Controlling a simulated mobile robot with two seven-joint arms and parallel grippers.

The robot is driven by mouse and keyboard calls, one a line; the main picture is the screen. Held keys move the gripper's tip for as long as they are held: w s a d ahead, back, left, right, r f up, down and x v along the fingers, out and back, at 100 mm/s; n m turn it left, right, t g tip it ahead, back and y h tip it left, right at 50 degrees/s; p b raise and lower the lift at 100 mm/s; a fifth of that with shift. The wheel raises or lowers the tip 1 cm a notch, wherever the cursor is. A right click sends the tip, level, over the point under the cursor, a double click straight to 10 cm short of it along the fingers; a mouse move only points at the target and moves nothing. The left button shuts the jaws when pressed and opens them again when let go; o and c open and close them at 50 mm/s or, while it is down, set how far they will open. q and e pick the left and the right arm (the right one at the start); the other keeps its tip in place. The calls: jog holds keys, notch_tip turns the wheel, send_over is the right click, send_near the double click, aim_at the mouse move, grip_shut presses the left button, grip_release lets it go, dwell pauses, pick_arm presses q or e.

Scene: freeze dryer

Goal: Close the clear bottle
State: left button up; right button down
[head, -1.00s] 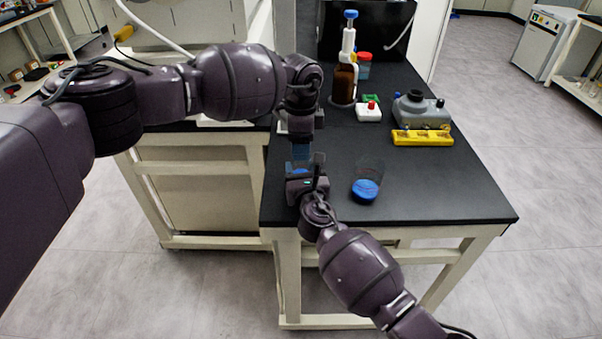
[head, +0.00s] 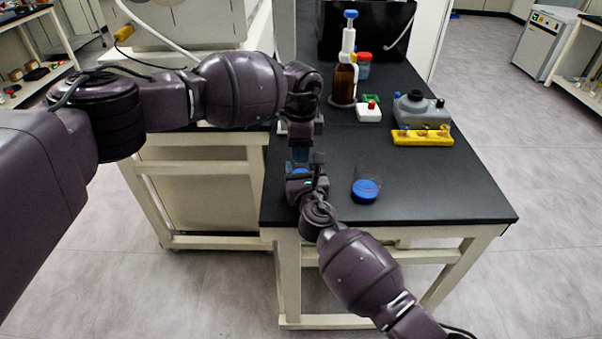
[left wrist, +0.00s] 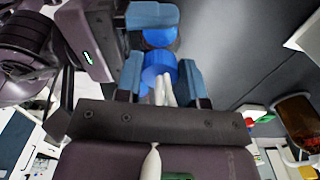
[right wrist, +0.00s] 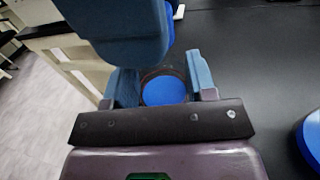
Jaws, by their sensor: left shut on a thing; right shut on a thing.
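My left gripper (head: 301,153) points down just above my right gripper (head: 299,176), near the front left of the black bench. In the left wrist view its blue fingers (left wrist: 163,80) are shut on a blue cap-like piece (left wrist: 158,68) with white prongs. In the right wrist view my right gripper (right wrist: 164,85) is shut around the clear bottle (right wrist: 165,73), which shows blue inside (right wrist: 165,92). The left finger and blue piece hang over the bottle, very close. I cannot tell whether they touch. In the head view the grippers hide most of the bottle.
Another clear container with blue (head: 366,190) stands on the bench (head: 430,190) to the right. The front right is clear.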

pick_arm(q)
jog(key=m, duration=1.5)
jog(key=shift+m, duration=0.3)
jog(key=m, duration=0.8)
jog(key=shift+d, duration=0.1)
jog(key=m, duration=1.4)
jog(key=shift+f, duration=0.1)
jog(key=m, duration=2.2)
